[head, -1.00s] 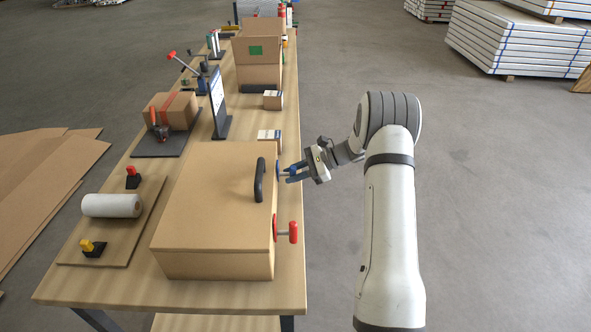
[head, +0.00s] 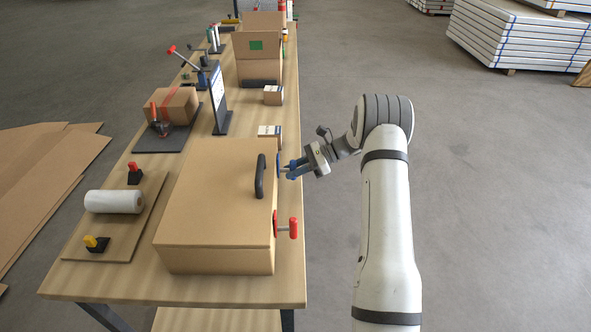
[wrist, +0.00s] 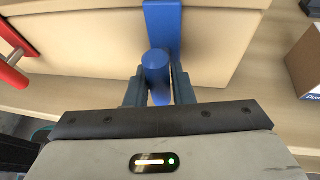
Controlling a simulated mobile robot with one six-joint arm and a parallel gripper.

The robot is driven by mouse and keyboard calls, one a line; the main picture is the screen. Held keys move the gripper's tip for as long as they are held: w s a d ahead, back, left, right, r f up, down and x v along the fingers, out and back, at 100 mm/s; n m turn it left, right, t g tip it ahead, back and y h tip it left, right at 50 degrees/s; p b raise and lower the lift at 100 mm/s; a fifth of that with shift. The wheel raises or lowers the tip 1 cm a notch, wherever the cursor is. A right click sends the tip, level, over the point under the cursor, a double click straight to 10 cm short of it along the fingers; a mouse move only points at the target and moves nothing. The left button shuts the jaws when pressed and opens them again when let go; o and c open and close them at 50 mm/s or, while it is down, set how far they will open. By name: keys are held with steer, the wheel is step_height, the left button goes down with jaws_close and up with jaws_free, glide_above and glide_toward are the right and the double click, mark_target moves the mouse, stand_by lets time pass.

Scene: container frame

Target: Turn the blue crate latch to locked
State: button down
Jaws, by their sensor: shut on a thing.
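The crate (head: 215,200) is a tan box on the near part of the table, with a black handle on its lid. The blue latch (wrist: 158,65) shows in the wrist view as a flat blue bar on the crate's side with a round blue knob standing out from it. My gripper (head: 290,171) is at the crate's right side in the head view. In the wrist view its fingers (wrist: 159,92) are shut on the blue latch's knob, one on each side. In the head view the latch is mostly hidden by the fingers.
A red latch (head: 292,228) sticks out from the same crate side, nearer the front; it also shows at the left of the wrist view (wrist: 12,65). A small box (head: 270,134) stands behind the crate. The floor right of the table is clear around my arm.

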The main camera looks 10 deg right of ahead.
steer(key=c, duration=1.3)
jaws_free()
steer(key=shift+s+a+f, duration=0.15)
steer(key=b+v, duration=0.1)
steer(key=v, duration=0.7)
steer(key=shift+b, duration=0.35)
steer(key=s+a+r+n+g+h, duration=0.1)
steer(key=s+a+r+n+h, duration=0.3)
steer(key=s+r, duration=0.3)
steer(key=s+a+r+n+h, duration=0.35)
steer(key=s+r, duration=0.25)
steer(key=s, duration=0.2)
steer(key=s+r+n+t+h, duration=0.2)
steer(key=s+n, duration=0.8)
steer(key=s, duration=1.1)
steer(key=t+h, duration=0.2)
steer(key=h, duration=0.2)
steer(key=shift+d+n, duration=0.25)
steer(key=shift+n, duration=0.1)
